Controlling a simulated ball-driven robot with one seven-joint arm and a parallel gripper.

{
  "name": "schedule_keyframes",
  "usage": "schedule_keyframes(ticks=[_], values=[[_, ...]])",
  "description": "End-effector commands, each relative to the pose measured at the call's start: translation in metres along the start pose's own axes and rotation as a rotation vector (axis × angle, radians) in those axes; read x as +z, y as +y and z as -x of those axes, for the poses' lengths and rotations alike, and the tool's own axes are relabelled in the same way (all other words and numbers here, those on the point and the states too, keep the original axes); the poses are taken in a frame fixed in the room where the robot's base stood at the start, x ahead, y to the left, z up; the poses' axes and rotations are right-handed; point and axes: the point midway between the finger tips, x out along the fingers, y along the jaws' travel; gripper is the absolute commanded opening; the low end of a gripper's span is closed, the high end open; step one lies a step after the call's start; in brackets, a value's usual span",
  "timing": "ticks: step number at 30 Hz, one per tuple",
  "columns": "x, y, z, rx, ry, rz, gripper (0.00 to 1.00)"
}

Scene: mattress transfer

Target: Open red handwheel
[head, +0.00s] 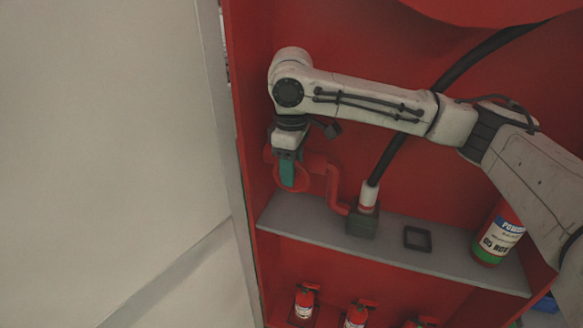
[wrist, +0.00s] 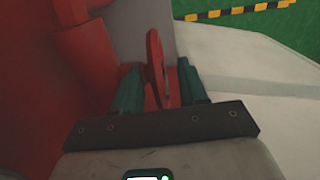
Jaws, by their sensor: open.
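The red handwheel (head: 293,178) is a round wheel on a red pipe at the left side of the red cabinet, above the grey shelf. In the wrist view the handwheel (wrist: 156,68) shows nearly edge-on. My gripper (head: 287,172) is at the handwheel in the head view and partly covers it. In the wrist view my gripper (wrist: 160,88) is open, with one green finger on each side of the wheel's rim. The rim stands between the fingers, with a gap visible on both sides. Whether the wheel touches the palm is unclear.
The grey shelf (head: 300,221) holds a dark valve block (head: 361,222), a black square frame (head: 417,238) and a labelled red canister (head: 497,238). A black hose (head: 390,152) runs up behind my arm. Small extinguishers (head: 304,302) are below. Left of the cabinet is a pale wall.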

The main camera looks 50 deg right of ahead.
Motion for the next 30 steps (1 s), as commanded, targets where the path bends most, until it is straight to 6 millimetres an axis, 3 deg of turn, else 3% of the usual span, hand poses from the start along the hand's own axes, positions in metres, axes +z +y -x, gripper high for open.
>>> schedule_keyframes(ticks=[8,21,30], values=[[-0.0001,0.0001,-0.001,0.0,0.001,0.0,0.43],[-0.0001,0.0001,-0.0007,0.001,0.0,0.0,0.0],[0.0005,0.0004,-0.0011,0.0,0.015,-0.001,0.0]])
